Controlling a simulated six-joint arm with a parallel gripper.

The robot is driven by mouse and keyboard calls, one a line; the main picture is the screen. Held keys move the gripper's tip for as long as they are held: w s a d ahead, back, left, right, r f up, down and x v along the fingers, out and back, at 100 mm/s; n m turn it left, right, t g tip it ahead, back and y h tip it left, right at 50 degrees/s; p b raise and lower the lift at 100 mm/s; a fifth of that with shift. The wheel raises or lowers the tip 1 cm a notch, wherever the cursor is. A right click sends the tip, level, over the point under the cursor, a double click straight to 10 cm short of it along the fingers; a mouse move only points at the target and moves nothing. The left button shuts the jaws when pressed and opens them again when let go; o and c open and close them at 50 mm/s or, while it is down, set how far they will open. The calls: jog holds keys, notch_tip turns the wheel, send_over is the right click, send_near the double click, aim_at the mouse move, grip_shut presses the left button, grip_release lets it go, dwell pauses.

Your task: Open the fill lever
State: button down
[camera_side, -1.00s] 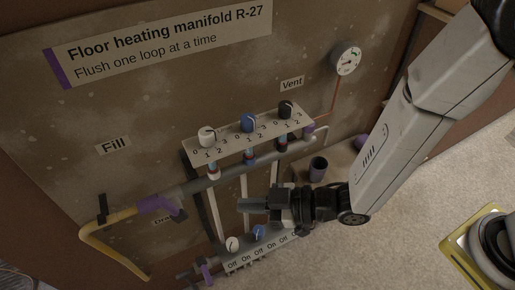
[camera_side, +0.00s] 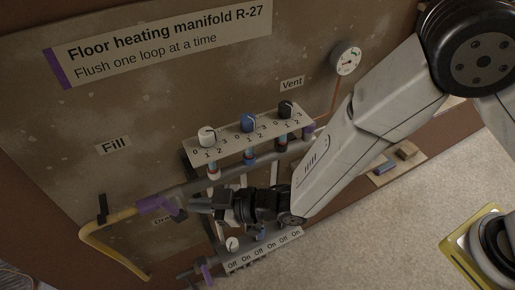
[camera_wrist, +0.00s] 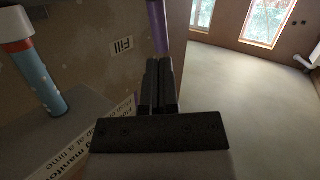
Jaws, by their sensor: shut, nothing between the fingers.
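The Fill label (camera_side: 113,146) is on the wall at the left in the side view, and it shows in the wrist view (camera_wrist: 122,47) too. In the wrist view a purple bar (camera_wrist: 158,28) stands straight beyond my shut fingertips (camera_wrist: 158,64). I cannot tell whether they touch it.
Above my gripper is a panel (camera_side: 225,147) with white, blue and black knobs. Below is a row of On/Off switches (camera_side: 262,252), partly behind my wrist. The yellow hose (camera_side: 112,262) curves down at the left. A gauge (camera_side: 346,60) hangs upper right.

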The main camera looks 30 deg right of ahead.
aim_at(169, 206)
jog(key=shift+x, duration=1.95)
jog(key=shift+a+r+n+h, duration=0.1)
jog(key=shift+a+n+h, duration=0.2)
jog(key=shift+a+h, duration=0.15)
jog(key=a+f+h, duration=0.1)
jog(key=a+f, duration=0.2)
jog(key=a, duration=0.3)
jog(key=shift+f+n+g, duration=0.25)
jog(key=shift+n+g, duration=0.05)
jog(key=shift+g, duration=0.1)
jog(key=shift+a+h, duration=0.1)
jog(key=shift+h, duration=0.15)
dwell(0.5)
jog(key=shift+d+f, duration=0.2)
jog(key=shift+d, duration=0.65)
